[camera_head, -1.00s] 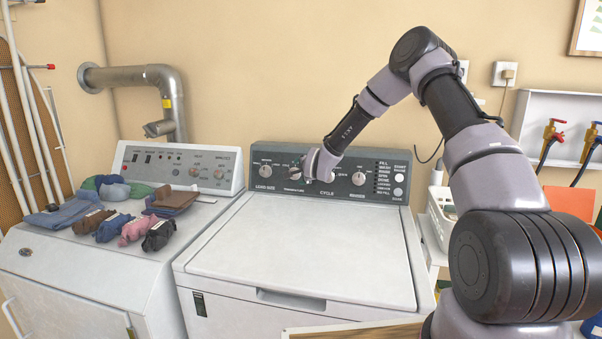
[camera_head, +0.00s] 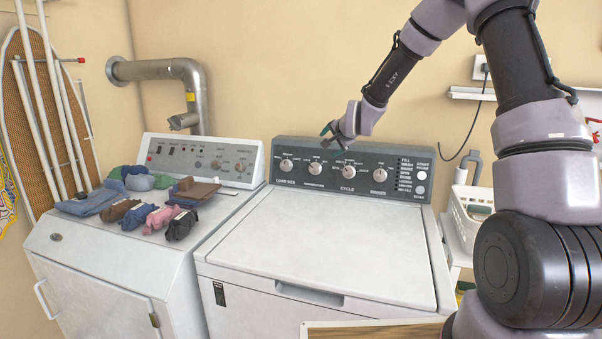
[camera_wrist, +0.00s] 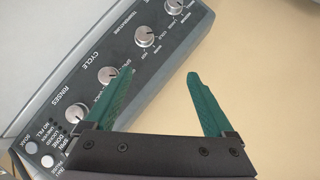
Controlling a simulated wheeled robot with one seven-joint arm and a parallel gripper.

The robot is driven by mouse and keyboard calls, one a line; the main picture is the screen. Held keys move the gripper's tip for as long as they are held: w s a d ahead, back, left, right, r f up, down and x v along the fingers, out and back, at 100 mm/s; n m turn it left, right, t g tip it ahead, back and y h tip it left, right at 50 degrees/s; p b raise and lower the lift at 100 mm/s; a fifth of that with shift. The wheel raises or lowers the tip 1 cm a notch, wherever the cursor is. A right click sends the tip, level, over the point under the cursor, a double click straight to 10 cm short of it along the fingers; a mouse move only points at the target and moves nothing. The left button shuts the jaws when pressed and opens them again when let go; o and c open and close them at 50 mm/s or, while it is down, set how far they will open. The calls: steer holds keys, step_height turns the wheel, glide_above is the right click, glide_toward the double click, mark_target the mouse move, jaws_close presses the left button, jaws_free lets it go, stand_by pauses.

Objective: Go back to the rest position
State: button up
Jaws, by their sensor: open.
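My gripper (camera_head: 333,132) is in front of and above the washer's dark control panel (camera_head: 305,184), close to the cycle knob (camera_head: 348,172) in the head view. In the wrist view my gripper (camera_wrist: 160,88) shows two green fingers spread apart with nothing between them. The wrist view also shows the panel's knobs, among them the temperature knob (camera_wrist: 145,37) and the cycle knob (camera_wrist: 108,75). The fingers look apart from the knobs, though the left finger overlaps the panel in that view.
The washer (camera_head: 320,245) has a clear closed lid. A dryer (camera_head: 90,265) at left carries folded cloths (camera_head: 90,201) and several rolled garments (camera_head: 160,217). A metal duct (camera_head: 160,70) stands behind it. A white basket (camera_head: 468,212) is at right, near my arm.

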steer(key=s+d+r+n+g, duration=0.25)
steer(key=s+d+r, duration=0.25)
steer(key=s+r, duration=0.45)
steer(key=s+d+r+n, duration=0.1)
steer(key=s+d+r, duration=0.1)
steer(key=s, duration=0.9)
steer(key=s+d+r+n+g+h, duration=0.1)
steer(key=s+d, duration=0.3)
steer(key=s, duration=0.6)
steer(key=s+d+r+n+g, duration=0.1)
steer(key=s+d+r, duration=0.2)
steer(key=s, duration=0.8)
steer(key=shift+s+r+n, duration=0.35)
steer(key=shift+r, duration=0.15)
steer(key=shift+d, duration=0.1)
